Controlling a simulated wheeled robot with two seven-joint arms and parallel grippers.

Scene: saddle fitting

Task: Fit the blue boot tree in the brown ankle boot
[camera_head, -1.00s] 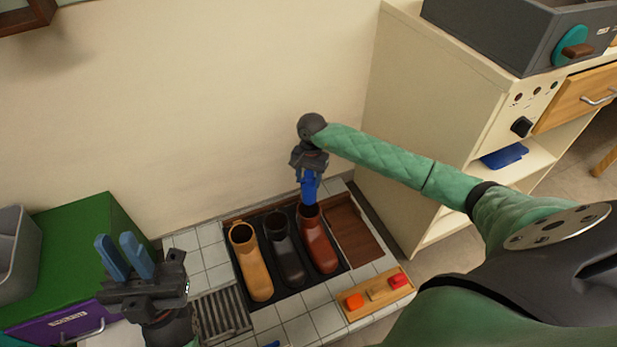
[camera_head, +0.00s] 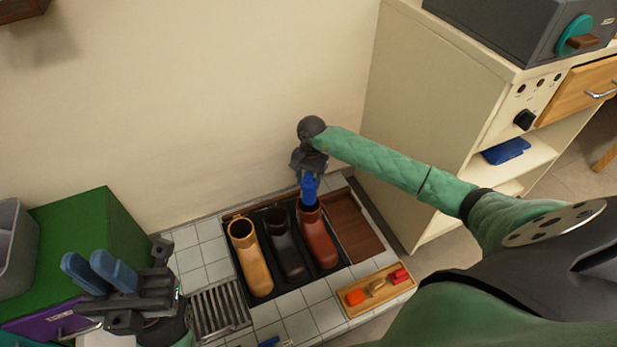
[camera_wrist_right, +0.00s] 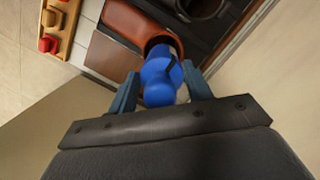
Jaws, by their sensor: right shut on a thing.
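The brown ankle boot (camera_head: 319,240) stands rightmost of three boots in a black tray (camera_head: 263,294). The blue boot tree (camera_head: 310,194) is at the boot's opening, its lower end in or right over the opening; how deep I cannot tell. My right gripper (camera_head: 309,174) is shut on the blue boot tree, directly above the boot. The right wrist view shows the blue boot tree (camera_wrist_right: 160,80) between the fingers, with the brown boot (camera_wrist_right: 140,27) behind it. My left gripper (camera_head: 98,271) is at the lower left, fingers apart, empty, away from the boots.
A tan boot (camera_head: 250,260) and a black boot (camera_head: 284,247) share the tray. A wooden holder (camera_head: 376,290) with small coloured pieces lies at the front right. A cream cabinet (camera_head: 420,120) stands to the right; a green box (camera_head: 100,225) is at the left, beside a metal grate (camera_head: 219,309).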

